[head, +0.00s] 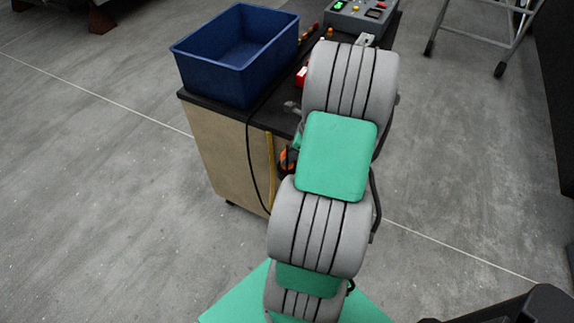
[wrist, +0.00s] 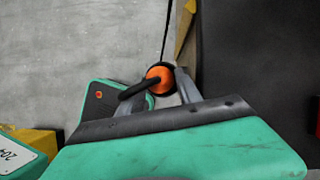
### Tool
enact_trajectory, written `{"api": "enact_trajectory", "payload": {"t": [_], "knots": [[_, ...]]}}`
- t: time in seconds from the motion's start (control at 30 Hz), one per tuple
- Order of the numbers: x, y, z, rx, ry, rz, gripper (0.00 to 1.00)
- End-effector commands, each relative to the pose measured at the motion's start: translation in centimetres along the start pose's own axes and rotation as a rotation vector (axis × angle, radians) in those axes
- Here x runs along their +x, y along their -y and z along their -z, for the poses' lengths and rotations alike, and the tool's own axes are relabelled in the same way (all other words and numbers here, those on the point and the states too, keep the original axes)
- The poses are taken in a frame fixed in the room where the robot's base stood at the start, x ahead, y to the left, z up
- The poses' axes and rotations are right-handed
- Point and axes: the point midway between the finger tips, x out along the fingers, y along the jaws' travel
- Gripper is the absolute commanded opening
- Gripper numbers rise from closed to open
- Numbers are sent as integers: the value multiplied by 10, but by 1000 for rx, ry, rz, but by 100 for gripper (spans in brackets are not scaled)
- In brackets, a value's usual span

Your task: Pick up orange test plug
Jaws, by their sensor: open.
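The orange test plug (wrist: 160,78) with its black part shows near the middle of the wrist view. My gripper (wrist: 158,95) is open, one finger on each side of the plug. I cannot tell whether the fingers touch it. In the head view a bit of orange (head: 283,162), probably the plug, shows beside the cart, mostly hidden by my arm.
A wooden cart (head: 228,150) with a dark top carries a blue bin (head: 238,55) and a control box (head: 358,15). A black cable (wrist: 167,30) runs up from the plug. A green device (wrist: 98,103) lies near the left finger.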

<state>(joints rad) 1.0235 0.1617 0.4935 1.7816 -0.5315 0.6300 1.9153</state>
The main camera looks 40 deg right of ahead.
Motion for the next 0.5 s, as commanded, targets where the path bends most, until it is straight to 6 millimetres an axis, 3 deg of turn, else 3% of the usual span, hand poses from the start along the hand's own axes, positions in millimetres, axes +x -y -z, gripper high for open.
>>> {"api": "enact_trajectory", "payload": {"t": [0.1,0.33,0.5], "knots": [[17,0,0,-1,-1,-1,41],[20,0,0,-2,-1,2,41],[20,0,0,-2,-1,1,29]]}}
